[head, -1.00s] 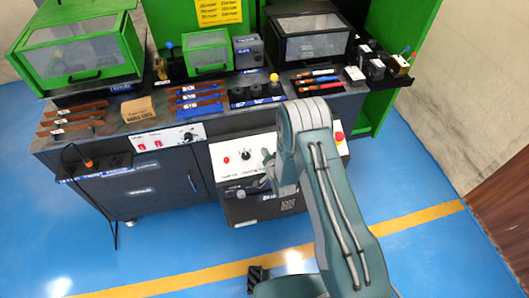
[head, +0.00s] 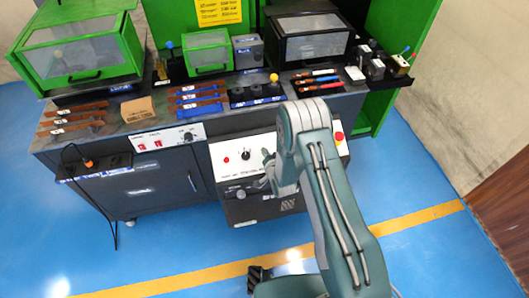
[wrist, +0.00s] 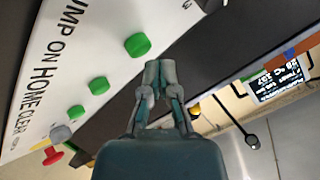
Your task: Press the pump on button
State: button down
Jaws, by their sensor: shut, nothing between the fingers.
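In the wrist view, a white sloping panel carries the printed words "UMP ON", "HOME" and "CLEAR", with the first letter cut off. The green button (wrist: 137,45) nearest my gripper lines up with the pump on label. My gripper (wrist: 160,72) is shut and empty, with its fingertips close beside that button on its lower right in the picture. I cannot tell whether they touch it. In the head view, my gripper (head: 267,165) is partly hidden by my arm in front of the white control panel (head: 230,174). The green buttons are hidden there.
More green buttons (wrist: 99,85) line the panel, with a red control (wrist: 53,156) at its end. The head view shows a black knob (head: 246,156) and a red button (head: 338,136) on the control panel. The blue floor (head: 425,250) in front is clear.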

jog(key=shift+f, duration=0.15)
dwell(0.3)
jog(key=shift+w+f, duration=0.15)
jog(key=shift+w+a+f, duration=0.1)
jog(key=shift+w+f, duration=0.1)
jog(key=shift+f, duration=0.25)
dwell(0.9)
dwell(0.4)
jog(key=shift+s+r, duration=0.4)
jog(key=shift+r, duration=0.45)
jog(key=r, duration=0.1)
jog(key=s+r, duration=0.1)
jog(key=r, duration=0.1)
jog(key=s+d+r, duration=0.1)
jog(key=shift+r, duration=0.25)
dwell(0.3)
